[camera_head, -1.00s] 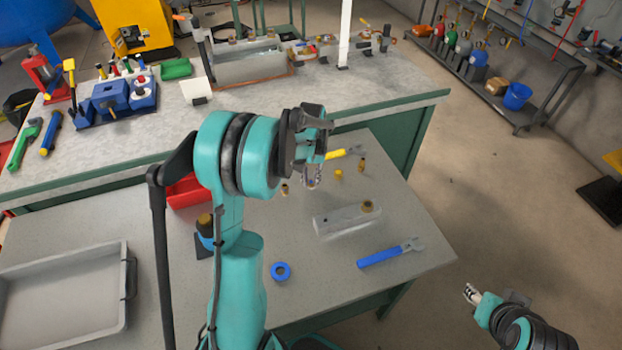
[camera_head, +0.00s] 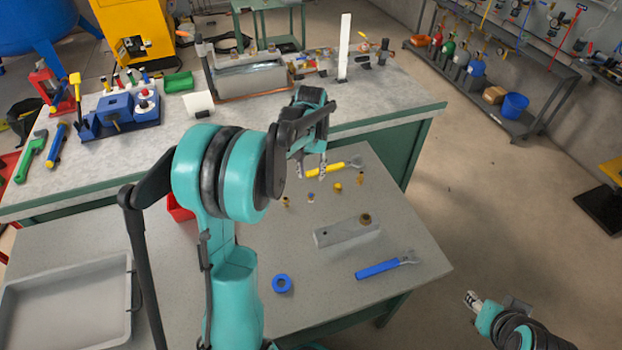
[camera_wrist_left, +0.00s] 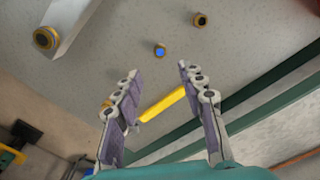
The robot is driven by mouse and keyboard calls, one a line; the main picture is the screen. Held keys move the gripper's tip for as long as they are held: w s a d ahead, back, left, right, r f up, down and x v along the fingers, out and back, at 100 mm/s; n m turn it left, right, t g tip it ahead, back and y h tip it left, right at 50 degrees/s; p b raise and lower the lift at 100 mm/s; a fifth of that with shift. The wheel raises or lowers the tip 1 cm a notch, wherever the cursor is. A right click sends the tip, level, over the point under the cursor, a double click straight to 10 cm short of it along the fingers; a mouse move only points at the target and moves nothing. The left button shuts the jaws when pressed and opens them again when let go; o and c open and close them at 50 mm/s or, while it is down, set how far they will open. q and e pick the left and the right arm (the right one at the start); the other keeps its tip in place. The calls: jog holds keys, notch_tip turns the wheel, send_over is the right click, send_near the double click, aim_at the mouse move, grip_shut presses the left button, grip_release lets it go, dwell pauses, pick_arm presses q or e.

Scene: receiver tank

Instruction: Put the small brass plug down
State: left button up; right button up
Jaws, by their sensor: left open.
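A small brass plug with a blue centre (camera_head: 311,197) stands on the front table. In the left wrist view it (camera_wrist_left: 160,51) is apart from the fingers, beyond their tips. My left gripper (camera_head: 310,176) is open and empty above the table, just behind the plug in the head view. Its two fingers (camera_wrist_left: 155,85) are spread wide in the wrist view. Other small brass pieces stand nearby: one to the left (camera_head: 286,201) and two to the right (camera_head: 337,187) (camera_head: 360,178). My right gripper (camera_head: 472,298) is low at the right, off the table; its finger opening is unclear.
A grey block (camera_head: 342,234) with a brass fitting (camera_head: 365,219) lies in front of the plugs. A yellow wrench (camera_head: 335,168) is behind, a blue wrench (camera_head: 388,266) and blue ring (camera_head: 281,284) in front. A grey tray (camera_head: 65,300) is at left. A red bin is partly hidden by my arm.

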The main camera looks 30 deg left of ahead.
pick_arm(q)
jog(key=s+d+r+m+t, duration=0.2)
jog(key=s+d+r+t, duration=0.1)
jog(key=s+d+r, duration=0.45)
jog(key=s+d+m+t, duration=0.2)
jog(key=s+d+t, duration=0.2)
jog(key=s+d, duration=0.4)
jog(key=s, duration=0.3)
jog(key=shift+s, duration=0.2)
